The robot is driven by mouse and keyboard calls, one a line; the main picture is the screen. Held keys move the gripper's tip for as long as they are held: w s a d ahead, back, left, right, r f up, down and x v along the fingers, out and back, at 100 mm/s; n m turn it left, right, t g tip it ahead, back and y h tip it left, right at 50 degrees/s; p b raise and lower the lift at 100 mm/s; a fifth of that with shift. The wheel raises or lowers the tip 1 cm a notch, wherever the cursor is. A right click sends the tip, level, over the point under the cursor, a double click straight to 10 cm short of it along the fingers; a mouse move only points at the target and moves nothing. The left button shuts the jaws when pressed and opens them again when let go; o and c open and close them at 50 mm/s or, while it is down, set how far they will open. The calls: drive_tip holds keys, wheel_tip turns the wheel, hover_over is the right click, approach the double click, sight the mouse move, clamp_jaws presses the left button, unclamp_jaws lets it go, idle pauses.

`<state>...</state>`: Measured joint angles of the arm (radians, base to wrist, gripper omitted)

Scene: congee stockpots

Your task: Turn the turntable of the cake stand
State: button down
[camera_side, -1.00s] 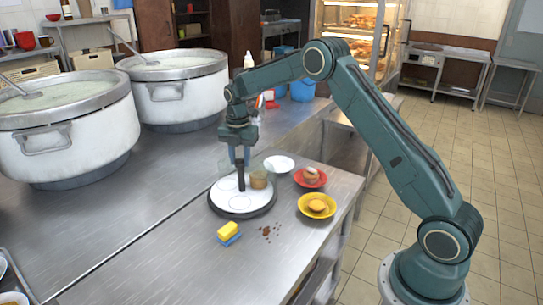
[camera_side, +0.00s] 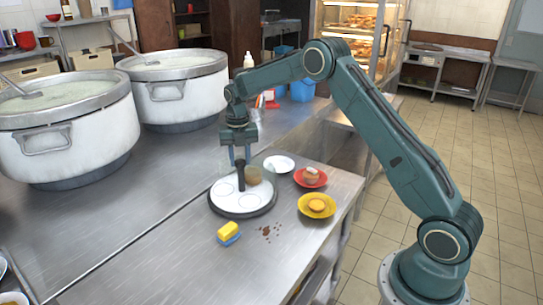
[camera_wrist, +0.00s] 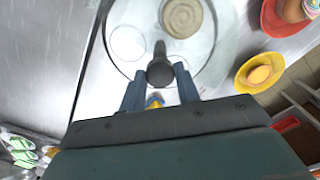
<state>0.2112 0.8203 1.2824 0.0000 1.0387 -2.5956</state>
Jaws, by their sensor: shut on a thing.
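The cake stand's white turntable (camera_side: 224,201) sits on a dark round base at the front part of the steel counter, with circle outlines on its top. A beige round item (camera_side: 254,175) stands on it; in the wrist view it shows a swirled top (camera_wrist: 182,17). A dark upright post (camera_side: 241,180) rises near the middle of the turntable; its rounded top (camera_wrist: 160,70) shows between my fingers. My gripper (camera_side: 240,160) points down and is shut on this post. Clear glass-like outlines surround the turntable in the wrist view; their exact shape is unclear.
A white plate (camera_side: 279,164), a red plate with food (camera_side: 311,177) and a yellow plate with food (camera_side: 317,206) stand right of the turntable. A yellow-and-blue sponge (camera_side: 229,232) and brown crumbs (camera_side: 267,232) lie in front. Large stockpots (camera_side: 68,140) stand left.

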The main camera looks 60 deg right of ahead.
drive_tip(key=shift+r+n, duration=0.1)
drive_tip(key=shift+n, duration=1.9)
drive_tip(key=c, duration=1)
unclamp_jaws()
drive_tip(key=shift+r, duration=0.1)
wheel_tip(320, 180, up, 14)
drive_tip(key=shift+f, duration=0.2)
drive_tip(key=shift+r, duration=0.1)
